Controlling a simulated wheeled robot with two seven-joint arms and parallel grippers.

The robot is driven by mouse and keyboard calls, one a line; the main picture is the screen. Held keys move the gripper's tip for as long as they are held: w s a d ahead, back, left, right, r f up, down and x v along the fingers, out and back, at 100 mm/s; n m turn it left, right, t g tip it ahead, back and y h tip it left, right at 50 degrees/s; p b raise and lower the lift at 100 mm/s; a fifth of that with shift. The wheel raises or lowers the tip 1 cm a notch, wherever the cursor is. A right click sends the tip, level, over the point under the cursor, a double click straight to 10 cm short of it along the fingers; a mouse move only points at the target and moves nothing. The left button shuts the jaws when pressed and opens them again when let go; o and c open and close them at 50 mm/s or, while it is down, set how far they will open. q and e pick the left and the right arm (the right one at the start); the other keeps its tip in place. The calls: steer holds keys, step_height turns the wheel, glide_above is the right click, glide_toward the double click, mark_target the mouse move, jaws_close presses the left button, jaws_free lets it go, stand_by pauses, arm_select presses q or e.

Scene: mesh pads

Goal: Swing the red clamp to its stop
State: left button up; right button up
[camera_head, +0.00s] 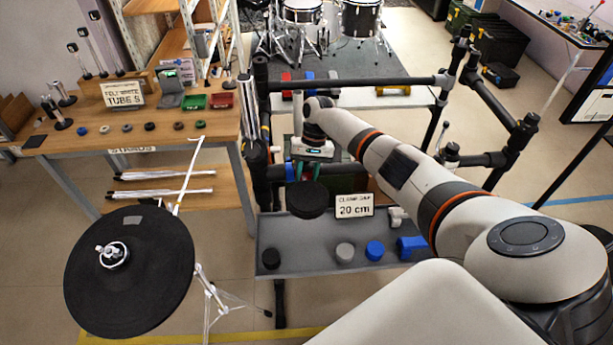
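A small red piece (286,77) lies at the back, on or just behind a white surface beyond the black tube rack. I cannot tell whether it is the red clamp, and no other clearly red clamp shows on the rack. My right gripper (307,172) points down at the rack's left part, above and behind a round black pad (307,200). A blue clamp (291,171) sits on the rack just left of the fingers. My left gripper is out of view.
A grey tray (310,262) below holds black, grey and blue pieces and a "20 cm" sign (354,205). A large black drum pad (129,270) stands at left front. A wooden table (95,135) is at left. Black rack tubes (350,83) surround my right arm.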

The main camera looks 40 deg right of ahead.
steer(key=b+v, duration=0.2)
steer(key=v, duration=1)
steer(key=shift+b, duration=0.35)
steer(key=shift+f, duration=0.1)
steer(key=shift+c, duration=0.4)
